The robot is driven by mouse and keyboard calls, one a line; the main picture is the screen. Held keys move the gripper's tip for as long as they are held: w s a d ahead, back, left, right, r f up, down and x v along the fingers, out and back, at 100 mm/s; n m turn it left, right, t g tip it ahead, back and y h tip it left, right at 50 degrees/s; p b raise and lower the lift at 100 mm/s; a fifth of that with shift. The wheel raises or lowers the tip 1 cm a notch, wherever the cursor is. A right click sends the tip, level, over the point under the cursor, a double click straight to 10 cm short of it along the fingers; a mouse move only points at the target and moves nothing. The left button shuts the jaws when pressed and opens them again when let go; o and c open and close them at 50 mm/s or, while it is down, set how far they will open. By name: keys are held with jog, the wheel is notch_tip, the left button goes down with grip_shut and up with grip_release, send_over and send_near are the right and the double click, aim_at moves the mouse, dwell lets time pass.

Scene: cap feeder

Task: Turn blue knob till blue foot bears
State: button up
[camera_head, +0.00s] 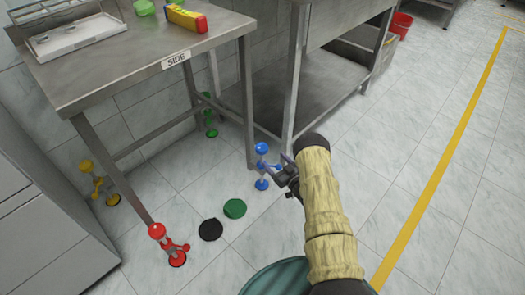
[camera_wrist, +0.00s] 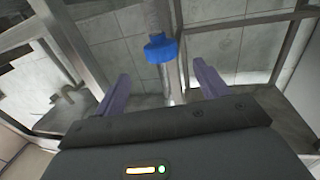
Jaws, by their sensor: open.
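A blue foot fitting stands at the table's near right leg in the head view. It has a round blue top (camera_head: 262,148), a blue side part close to my gripper and a blue foot (camera_head: 261,184) at floor level. I cannot tell whether this foot presses on the floor. My gripper (camera_head: 283,171) is just right of the fitting, low over the floor. In the wrist view a blue knob (camera_wrist: 160,48) shows just beyond and between the spread, empty fingertips (camera_wrist: 161,70). The fingers do not touch it.
The steel table (camera_head: 130,68) marked SIDE has red (camera_head: 157,231), yellow (camera_head: 88,167) and green (camera_head: 208,118) fittings at its other legs. A black disc (camera_head: 210,229) and a green disc (camera_head: 235,208) lie on the floor. A steel shelf unit (camera_head: 318,90) stands close behind my gripper.

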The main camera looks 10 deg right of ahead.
aim_at(259, 144)
jog(key=b+x, duration=0.4)
jog(key=x, duration=0.5)
jog(key=shift+f, duration=0.15)
jog(key=shift+w+a, duration=0.3)
jog(key=shift+w, duration=0.25)
jog(key=c, duration=0.9)
jog(key=shift+d, duration=0.25)
jog(key=shift+c, duration=0.3)
jog(key=shift+a, duration=0.2)
jog(key=shift+d, duration=0.15)
